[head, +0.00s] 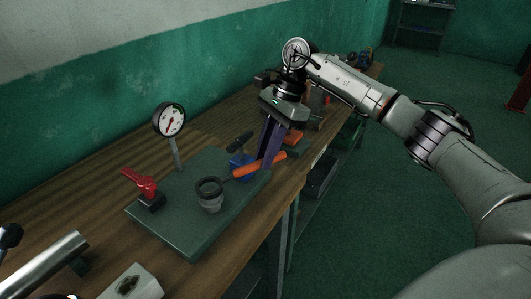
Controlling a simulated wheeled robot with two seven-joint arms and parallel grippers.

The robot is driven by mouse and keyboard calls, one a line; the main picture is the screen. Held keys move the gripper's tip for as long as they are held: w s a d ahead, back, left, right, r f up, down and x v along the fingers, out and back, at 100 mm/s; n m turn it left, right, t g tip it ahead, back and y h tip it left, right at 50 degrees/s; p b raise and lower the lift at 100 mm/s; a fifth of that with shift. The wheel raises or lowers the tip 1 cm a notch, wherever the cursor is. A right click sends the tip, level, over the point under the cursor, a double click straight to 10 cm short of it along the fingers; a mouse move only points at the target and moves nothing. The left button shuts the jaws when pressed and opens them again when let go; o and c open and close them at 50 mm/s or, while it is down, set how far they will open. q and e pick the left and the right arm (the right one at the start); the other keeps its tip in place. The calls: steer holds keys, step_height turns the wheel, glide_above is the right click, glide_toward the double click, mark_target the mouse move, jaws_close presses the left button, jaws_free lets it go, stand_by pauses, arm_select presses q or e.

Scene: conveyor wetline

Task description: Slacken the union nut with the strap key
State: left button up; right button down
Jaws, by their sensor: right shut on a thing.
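The strap key's orange handle (244,171) slants up to the right above the green plate. Its black strap loop (209,186) lies at the top of a grey round fitting, which looks like the union nut (212,204). The loop appears to be around the nut's upper part, but I cannot tell how tightly it sits. My right gripper (268,160) reaches down from the upper right, its long dark purple fingers shut on the outer part of the orange handle. The fingers hide part of the handle. My left gripper is not clearly visible.
A gauge (170,120) on a post and a red lever (140,183) stand on the green plate (180,233). More items lie farther along the wooden bench (95,190). The green wall runs behind it.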

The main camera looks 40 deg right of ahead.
steer(key=shift+r, duration=0.15)
step_height(320, 180, up, 2)
steer(key=shift+r+p, duration=0.1)
steer(key=shift+p, duration=0.7)
steer(key=shift+r, duration=1.3)
